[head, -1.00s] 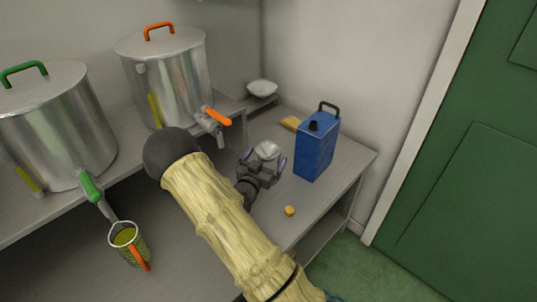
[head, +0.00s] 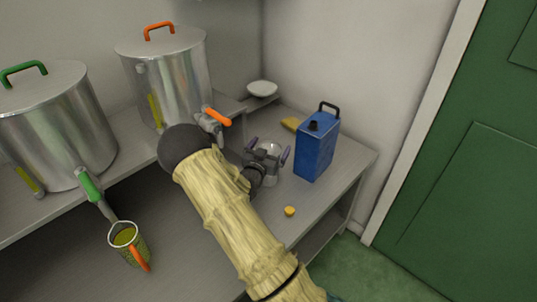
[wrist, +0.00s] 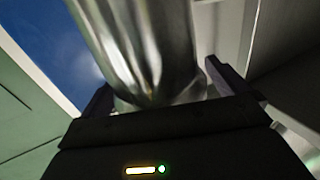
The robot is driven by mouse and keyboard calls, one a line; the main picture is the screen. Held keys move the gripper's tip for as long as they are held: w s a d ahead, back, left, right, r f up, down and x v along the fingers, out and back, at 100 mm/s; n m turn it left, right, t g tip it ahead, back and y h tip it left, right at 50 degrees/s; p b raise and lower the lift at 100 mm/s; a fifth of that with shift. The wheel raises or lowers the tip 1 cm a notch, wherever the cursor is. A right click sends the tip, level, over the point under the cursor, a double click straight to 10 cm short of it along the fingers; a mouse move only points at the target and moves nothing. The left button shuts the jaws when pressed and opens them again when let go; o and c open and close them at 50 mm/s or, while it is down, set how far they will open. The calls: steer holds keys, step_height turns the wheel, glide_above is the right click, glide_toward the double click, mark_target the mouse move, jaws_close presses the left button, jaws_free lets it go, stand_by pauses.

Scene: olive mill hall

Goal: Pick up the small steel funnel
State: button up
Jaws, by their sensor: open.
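The small steel funnel (head: 270,149) is a shiny rounded metal piece on the grey bench, left of the blue can; my gripper partly hides it in the head view. My gripper (head: 268,151) is open, with one finger on each side of the funnel. In the wrist view the funnel (wrist: 150,45) fills the upper middle as a bright steel body between the two dark fingers of my gripper (wrist: 158,88). I cannot tell whether either finger touches it.
A blue can (head: 316,148) stands close to the right. A small orange cap (head: 290,211) lies toward the bench front. A yellowish block (head: 290,124) and a white bowl (head: 262,88) are behind. Two steel tanks (head: 62,120) with taps and a green mesh cup (head: 127,245) are left.

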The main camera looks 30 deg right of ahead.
steer(key=shift+c, duration=0.2)
steer(key=c, duration=1)
step_height(320, 180, up, 10)
steer(key=p, duration=0.1)
stand_by(0.4)
